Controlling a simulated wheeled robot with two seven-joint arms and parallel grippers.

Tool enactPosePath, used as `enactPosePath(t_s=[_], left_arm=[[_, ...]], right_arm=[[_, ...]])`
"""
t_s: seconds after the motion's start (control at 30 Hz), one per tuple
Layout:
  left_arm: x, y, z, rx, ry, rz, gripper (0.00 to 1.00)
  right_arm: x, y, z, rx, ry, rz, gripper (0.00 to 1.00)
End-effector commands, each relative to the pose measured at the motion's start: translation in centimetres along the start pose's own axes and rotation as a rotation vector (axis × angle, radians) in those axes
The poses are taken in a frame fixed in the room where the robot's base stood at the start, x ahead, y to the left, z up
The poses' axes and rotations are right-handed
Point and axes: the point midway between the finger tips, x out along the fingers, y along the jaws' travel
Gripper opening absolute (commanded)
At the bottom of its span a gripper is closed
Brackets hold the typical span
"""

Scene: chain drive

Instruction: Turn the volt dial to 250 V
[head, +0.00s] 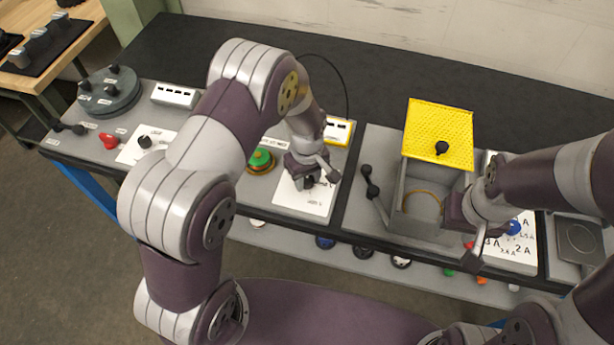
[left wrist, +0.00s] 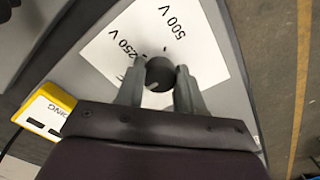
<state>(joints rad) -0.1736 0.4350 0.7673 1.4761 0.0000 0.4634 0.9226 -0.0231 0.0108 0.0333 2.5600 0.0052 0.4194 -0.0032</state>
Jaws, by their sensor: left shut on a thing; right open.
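The volt dial is a round black knob (left wrist: 160,70) on a white plate (left wrist: 207,58) in the left wrist view. The plate is printed "250 V" and "500 V", with small tick marks around the knob. A pale mark on the knob lies on the side facing my gripper, away from the "500 V" print. My left gripper (left wrist: 157,82) is shut on the knob, one finger on each side. In the head view my left gripper (head: 310,180) is over the white plate (head: 292,201) and mostly hides the knob. My right gripper (head: 468,235) is open, right of the grey box.
A grey box (head: 421,225) with a raised yellow lid (head: 438,133) stands right of the dial plate. A black-knobbed lever (head: 371,188) is between them. A green button (head: 261,159) is left of the plate. A blue knob (head: 514,227) is near my right gripper.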

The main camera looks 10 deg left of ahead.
Motion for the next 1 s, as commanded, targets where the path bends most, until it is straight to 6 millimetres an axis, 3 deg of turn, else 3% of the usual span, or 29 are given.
enactPosePath(t_s=[0.37, 1.0], left_arm=[[-0.13, 0.00, -0.03, 0.141, 0.000, 0.000, 0.07], [-0.20, -0.07, -0.16, 0.733, 0.003, 0.002, 0.07]], right_arm=[[-0.15, 0.00, -0.02, 0.000, 0.000, 0.000, 0.43], [-0.44, 0.00, -0.06, 0.000, 0.000, 0.000, 0.43]])
